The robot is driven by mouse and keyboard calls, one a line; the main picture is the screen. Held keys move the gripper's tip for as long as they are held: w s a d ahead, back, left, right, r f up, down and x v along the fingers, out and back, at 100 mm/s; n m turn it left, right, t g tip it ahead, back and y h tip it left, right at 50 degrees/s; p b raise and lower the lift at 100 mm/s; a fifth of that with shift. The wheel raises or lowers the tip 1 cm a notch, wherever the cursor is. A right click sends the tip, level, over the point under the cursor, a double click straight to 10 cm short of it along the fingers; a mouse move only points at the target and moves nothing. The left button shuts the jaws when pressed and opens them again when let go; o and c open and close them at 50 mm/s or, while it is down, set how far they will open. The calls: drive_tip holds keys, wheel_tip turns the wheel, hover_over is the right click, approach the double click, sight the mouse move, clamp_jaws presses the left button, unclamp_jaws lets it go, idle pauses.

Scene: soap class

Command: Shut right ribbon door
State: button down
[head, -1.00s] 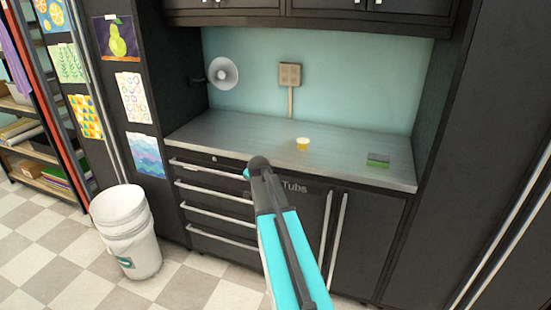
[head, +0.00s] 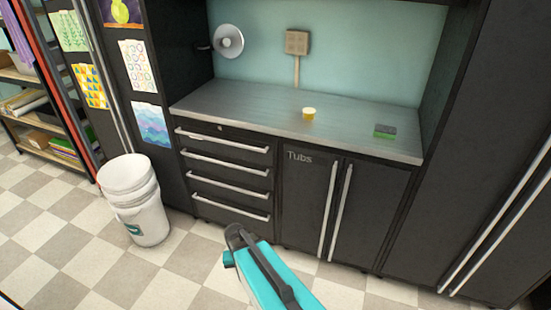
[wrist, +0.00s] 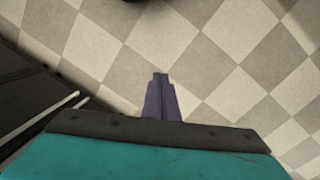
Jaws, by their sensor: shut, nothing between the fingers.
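No label reading ribbon shows in the head view, so I cannot tell which door is the right ribbon door. Two dark lower doors (head: 309,210) marked Tubs stand flush and shut under the counter, with upright silver handles. At the right, tall dark doors (head: 478,190) with long silver handles look shut. My gripper (wrist: 160,78) shows in the wrist view as shut, narrow purple fingers with nothing between them, over the checkered floor. In the head view my arm's teal link is in front of the lower cabinets, and the gripper is hidden.
A white bucket (head: 137,205) stands on the floor at the left. The counter (head: 245,108) holds a small yellow cup (head: 309,114) and a green-and-grey sponge (head: 385,131). Open shelving (head: 50,135) is at the far left.

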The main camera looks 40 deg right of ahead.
drive_tip(key=s+a+f+n+g, duration=0.1)
drive_tip(key=s+a+f+n, duration=0.1)
drive_tip(key=s, duration=0.5)
drive_tip(key=s+a+f+n+g, duration=0.2)
drive_tip(key=s+a+f, duration=0.1)
drive_tip(key=s, duration=0.5)
drive_tip(key=s+a+f+n+g, duration=0.1)
drive_tip(key=s+a, duration=0.3)
drive_tip(key=s, duration=0.4)
drive_tip(key=shift+s+f+n+g, duration=0.2)
drive_tip(key=shift+f+n+g, duration=0.2)
drive_tip(key=shift+f, duration=0.45)
